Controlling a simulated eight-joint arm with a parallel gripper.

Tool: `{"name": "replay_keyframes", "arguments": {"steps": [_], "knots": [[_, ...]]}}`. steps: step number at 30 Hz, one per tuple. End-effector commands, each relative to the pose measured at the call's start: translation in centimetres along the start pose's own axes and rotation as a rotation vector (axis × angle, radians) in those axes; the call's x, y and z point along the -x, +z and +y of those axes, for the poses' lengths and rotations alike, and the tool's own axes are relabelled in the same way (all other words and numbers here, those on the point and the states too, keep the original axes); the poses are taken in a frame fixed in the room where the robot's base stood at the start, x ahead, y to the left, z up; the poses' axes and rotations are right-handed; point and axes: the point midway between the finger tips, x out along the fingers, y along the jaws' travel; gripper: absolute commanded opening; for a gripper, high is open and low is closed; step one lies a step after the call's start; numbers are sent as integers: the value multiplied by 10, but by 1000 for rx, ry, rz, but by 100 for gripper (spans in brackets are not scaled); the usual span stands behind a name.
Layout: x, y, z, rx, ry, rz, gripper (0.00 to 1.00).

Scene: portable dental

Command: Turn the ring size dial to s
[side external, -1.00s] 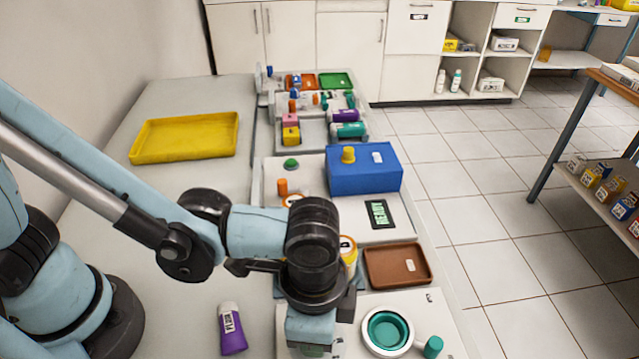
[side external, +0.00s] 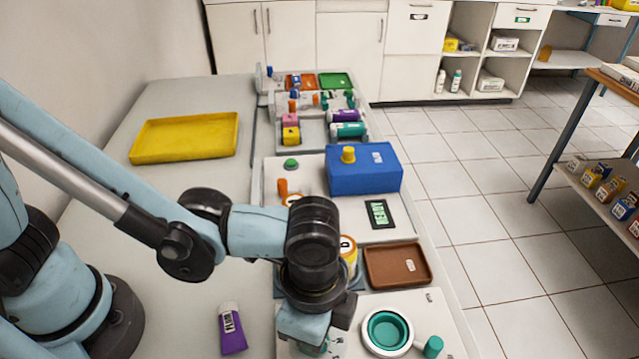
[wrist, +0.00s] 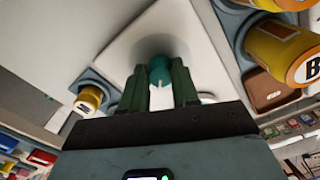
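A teal knob, which looks like the ring size dial (wrist: 160,74), stands on a white panel and carries a small pale mark. In the wrist view the two dark green fingers of my gripper (wrist: 161,80) stand on either side of it and appear closed against it. In the side view my gripper (side external: 312,343) is low over the near white panel (side external: 350,347) and hides most of the dial. I cannot read any size letters around the dial.
A white ring with a teal inside (side external: 388,331) and a teal knob (side external: 433,347) lie to the right of my gripper. A brown tray (side external: 397,263), a blue box (side external: 363,170) and a purple tube (side external: 232,328) are nearby. A yellow tray (side external: 184,137) lies behind.

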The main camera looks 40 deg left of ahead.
Motion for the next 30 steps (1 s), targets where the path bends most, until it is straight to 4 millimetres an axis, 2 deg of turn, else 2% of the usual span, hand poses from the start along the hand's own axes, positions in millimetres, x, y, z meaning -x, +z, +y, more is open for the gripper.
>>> {"name": "replay_keyframes", "arguments": {"steps": [1, 5, 17, 23, 30], "knots": [[0, 0, 0, 0, 1, -2, 36], [0, 0, 0, 1, 0, -1, 55], [5, 0, 0, 1, 0, 0, 55], [28, 0, 0, 1, 0, 0, 55], [65, 0, 0, 1, 0, -1, 55]]}}
